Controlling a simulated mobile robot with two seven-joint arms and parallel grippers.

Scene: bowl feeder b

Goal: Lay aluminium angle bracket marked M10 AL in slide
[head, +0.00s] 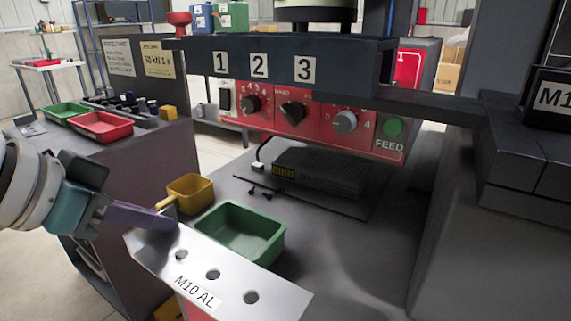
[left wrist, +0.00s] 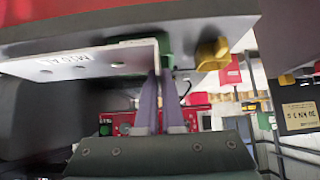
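The aluminium angle bracket (head: 229,279) is a silver plate with several round holes and a label reading M10 AL, at the bottom of the head view. In the left wrist view the bracket (left wrist: 110,62) shows its label upside down. My left gripper (head: 165,219) has purple fingers shut on the bracket's left end and holds it up in front of the machine. The fingers also show in the left wrist view (left wrist: 161,88). A dark block with a label beginning M1 (head: 552,97) stands at the right edge; I cannot tell whether it belongs to the slide. My right gripper is out of view.
A green tray (head: 212,240) and a yellow scoop (head: 194,192) lie just behind the bracket. A dark beam numbered 1, 2, 3 (head: 335,52) crosses above the red control panel (head: 318,116). Green (head: 66,109) and red (head: 106,119) trays sit on the left cabinet.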

